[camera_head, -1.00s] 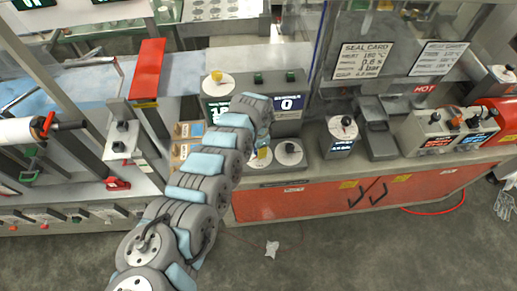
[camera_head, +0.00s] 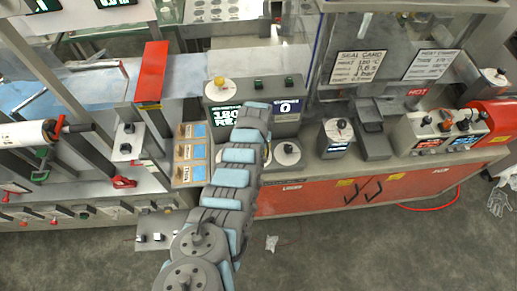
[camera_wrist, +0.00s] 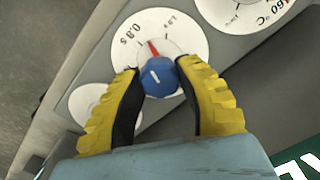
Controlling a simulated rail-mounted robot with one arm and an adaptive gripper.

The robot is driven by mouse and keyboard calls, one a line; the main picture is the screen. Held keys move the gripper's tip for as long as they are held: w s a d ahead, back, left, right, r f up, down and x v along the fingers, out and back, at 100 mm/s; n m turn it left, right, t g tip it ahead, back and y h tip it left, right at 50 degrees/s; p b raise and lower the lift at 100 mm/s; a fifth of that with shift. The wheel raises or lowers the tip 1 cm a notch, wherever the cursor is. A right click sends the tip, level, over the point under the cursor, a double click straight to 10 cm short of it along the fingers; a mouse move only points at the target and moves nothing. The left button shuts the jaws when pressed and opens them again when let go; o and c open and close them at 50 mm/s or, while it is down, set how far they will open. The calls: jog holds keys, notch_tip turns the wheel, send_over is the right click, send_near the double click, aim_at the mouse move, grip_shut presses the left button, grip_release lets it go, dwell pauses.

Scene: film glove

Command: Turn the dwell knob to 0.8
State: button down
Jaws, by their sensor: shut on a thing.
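In the wrist view a blue knob (camera_wrist: 160,77) sits on a white dial (camera_wrist: 148,25) with a red pointer (camera_wrist: 153,48). The dial carries a large "0.8 s" at its upper left and a smaller mark, hard to read, at its upper right. The pointer points up and slightly left, between these two. My gripper (camera_wrist: 159,69) has its yellow fingers closed on both sides of the knob. In the head view my arm hides the knob and my fingers.
A dial marked in °C (camera_wrist: 260,12) is close by at the upper right, and another white dial (camera_wrist: 90,103) is at the lower left. In the head view a seal card (camera_head: 358,72) hangs behind, and a small box with a black knob (camera_head: 336,137) stands to the right.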

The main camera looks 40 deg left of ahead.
jog(key=shift+f+n+b, duration=0.15)
jog(key=shift+n+b, duration=0.25)
jog(key=shift+n, duration=0.6)
jog(key=shift+n+b, duration=0.35)
jog(key=shift+n, duration=0.35)
jog(key=c, duration=0.6)
grip_release()
jog(key=shift+r, duration=0.25)
jog(key=shift+r, duration=5.9)
